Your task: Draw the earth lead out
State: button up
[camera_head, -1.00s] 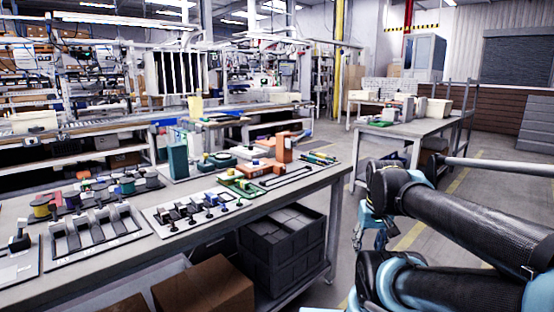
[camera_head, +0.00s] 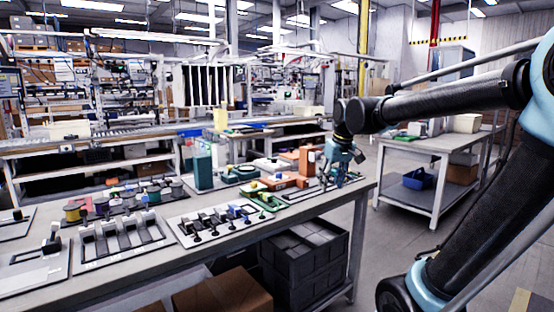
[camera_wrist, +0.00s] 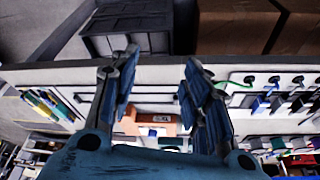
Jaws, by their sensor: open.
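My gripper (camera_head: 342,172) is above the right end of the workbench. In the wrist view its two blue fingers are spread (camera_wrist: 162,62), with nothing held between them. A white panel with a row of small black-handled plugs (camera_head: 212,220) lies on the bench, left of my gripper. The panel also shows at the right of the wrist view (camera_wrist: 275,92), with black, blue and green parts along it. I cannot tell which of these is the earth lead.
An orange block (camera_head: 307,160) stands on the bench (camera_head: 290,224); it shows beyond my fingers in the wrist view (camera_wrist: 150,124). A green board (camera_head: 264,199) lies near the panel. A slotted rack (camera_head: 122,236) and spools stand left. Dark crates (camera_head: 303,250) are below.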

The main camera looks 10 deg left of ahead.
aim_at(266, 193)
jog(key=w+a+r+n, duration=0.1)
jog(key=w+a+r, duration=0.1)
jog(key=a, duration=0.8)
jog(key=w+a+r+n+y, duration=0.1)
jog(key=w+a+r+n, duration=0.1)
jog(key=a, duration=0.8)
jog(key=shift+w+a+r+n, duration=0.2)
jog(key=shift+w+r+n, duration=0.1)
jog(key=shift+w+r, duration=0.7)
jog(key=shift+w+f, duration=0.1)
jog(key=shift+f, duration=0.1)
jog(key=x, duration=1.7)
jog(key=shift+a+f, duration=0.15)
jog(key=shift+a, duration=0.2)
grip_shut()
